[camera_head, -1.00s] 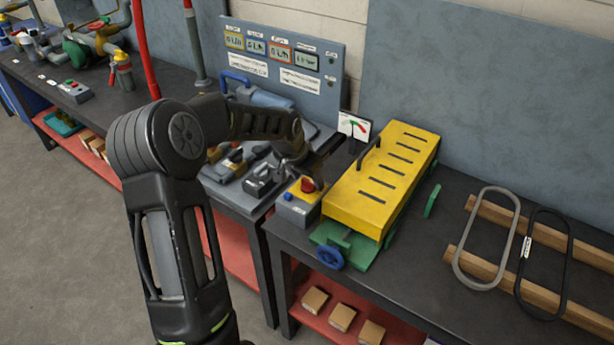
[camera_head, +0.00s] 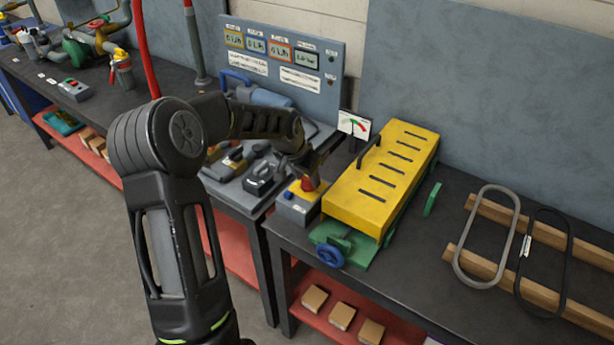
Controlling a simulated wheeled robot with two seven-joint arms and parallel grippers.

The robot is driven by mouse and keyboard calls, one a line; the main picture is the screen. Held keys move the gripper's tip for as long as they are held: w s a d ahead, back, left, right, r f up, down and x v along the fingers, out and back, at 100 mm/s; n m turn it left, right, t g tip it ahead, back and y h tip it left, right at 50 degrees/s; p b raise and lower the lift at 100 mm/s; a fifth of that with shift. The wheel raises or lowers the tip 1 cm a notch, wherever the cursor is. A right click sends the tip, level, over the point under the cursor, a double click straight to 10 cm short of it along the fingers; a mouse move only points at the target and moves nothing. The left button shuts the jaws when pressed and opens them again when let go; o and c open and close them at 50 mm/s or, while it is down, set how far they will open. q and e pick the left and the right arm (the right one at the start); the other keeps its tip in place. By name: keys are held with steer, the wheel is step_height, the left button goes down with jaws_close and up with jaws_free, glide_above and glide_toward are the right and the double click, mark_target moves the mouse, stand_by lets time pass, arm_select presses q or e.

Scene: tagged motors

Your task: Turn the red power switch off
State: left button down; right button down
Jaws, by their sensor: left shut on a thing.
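The red power switch (camera_head: 308,184) is a red knob on a yellow plate on top of a small grey box (camera_head: 297,208). A blue button (camera_head: 289,196) sits on the same box. The box stands at the left front of the right bench, beside the yellow slotted cover. My left gripper (camera_head: 308,176) reaches down from the upper left and is shut on the red switch. Its fingers hide the upper part of the knob, so the switch's position cannot be read. My right gripper is not in view.
The yellow slotted cover (camera_head: 378,180) with a black handle stands close to the right of the box. A small gauge (camera_head: 354,125) stands behind. A grey panel with displays (camera_head: 283,66) rises at the back. Wooden bars and two belts (camera_head: 487,235) lie at the right.

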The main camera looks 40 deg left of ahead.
arm_select(q)
steer(key=n+b, duration=0.1)
steer(key=b, duration=0.1)
steer(key=shift+f+y+b, duration=0.2)
steer(key=shift+y+b, duration=0.1)
steer(key=shift+b, duration=0.05)
steer(key=n+b, duration=0.1)
steer(key=b, duration=0.1)
steer(key=n+y+b, duration=0.1)
steer(key=n+b, duration=0.3)
steer(key=shift+w+d+y, duration=0.1)
steer(key=shift+d+y, duration=0.15)
steer(key=shift+y, duration=0.15)
steer(key=n+g+y+b, duration=0.1)
steer(key=n+b, duration=0.1)
steer(key=n, duration=0.2)
steer(key=n+g+b, duration=0.1)
steer(key=shift+w+r+n+y, duration=0.1)
steer(key=shift+r+n+y, duration=0.05)
steer(key=shift+n+y, duration=0.15)
steer(key=n+g, duration=0.1)
steer(key=n, duration=0.1)
steer(key=shift+w+d+r+n, duration=0.1)
steer(key=shift+n, duration=0.3)
steer(key=shift+n+g+p, duration=0.5)
steer(key=shift+n+g, duration=0.2)
steer(key=shift+n, duration=1.1)
